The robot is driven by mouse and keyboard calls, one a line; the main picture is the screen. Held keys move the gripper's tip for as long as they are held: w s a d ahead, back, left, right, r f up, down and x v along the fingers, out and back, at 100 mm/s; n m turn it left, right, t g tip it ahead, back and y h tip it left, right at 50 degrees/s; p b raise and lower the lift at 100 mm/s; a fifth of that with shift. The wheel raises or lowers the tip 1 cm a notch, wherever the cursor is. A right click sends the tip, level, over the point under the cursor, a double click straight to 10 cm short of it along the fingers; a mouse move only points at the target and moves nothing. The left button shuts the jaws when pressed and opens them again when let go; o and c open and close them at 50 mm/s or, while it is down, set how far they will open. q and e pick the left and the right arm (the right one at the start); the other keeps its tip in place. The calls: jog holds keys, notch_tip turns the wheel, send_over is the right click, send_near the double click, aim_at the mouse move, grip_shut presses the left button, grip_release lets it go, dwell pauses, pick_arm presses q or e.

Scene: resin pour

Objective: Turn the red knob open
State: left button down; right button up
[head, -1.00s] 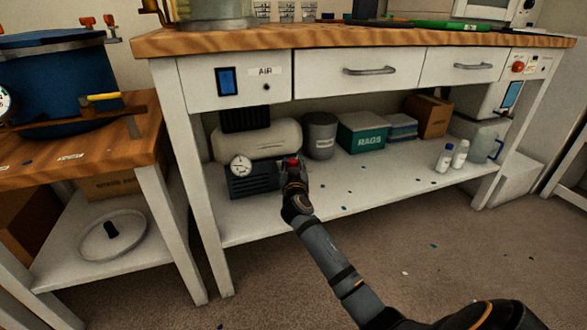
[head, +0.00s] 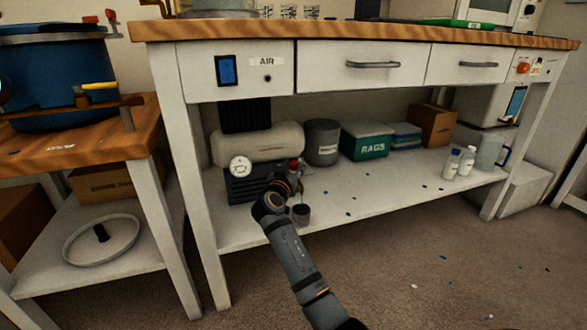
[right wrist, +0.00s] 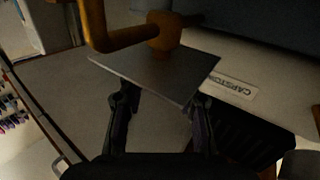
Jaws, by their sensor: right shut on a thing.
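The red knob (head: 294,163) shows as a small red patch at the front of the cream air tank (head: 258,143), beside the round gauge (head: 240,166). My right gripper (head: 290,178) is shut on the knob and covers most of it. In the right wrist view, my two fingers (right wrist: 163,108) stand on either side of the near corner of a flat grey plate (right wrist: 158,75). A brass-coloured pipe (right wrist: 125,38) lies behind it. No red shows there, and the knob's turn angle cannot be told. My left gripper is out of view.
The tank stands on the white lower shelf (head: 400,190) under the wooden bench top (head: 350,32). A grey canister (head: 322,142) and a green rags box (head: 364,141) stand right of it. A table leg (head: 195,200) rises at the left. The shelf's front is mostly clear.

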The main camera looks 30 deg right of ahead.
jog(key=o, duration=1.2)
jog(key=shift+c, duration=0.2)
jog(key=v, duration=0.7)
jog(key=shift+s, duration=0.2)
jog(key=shift+a, duration=0.2)
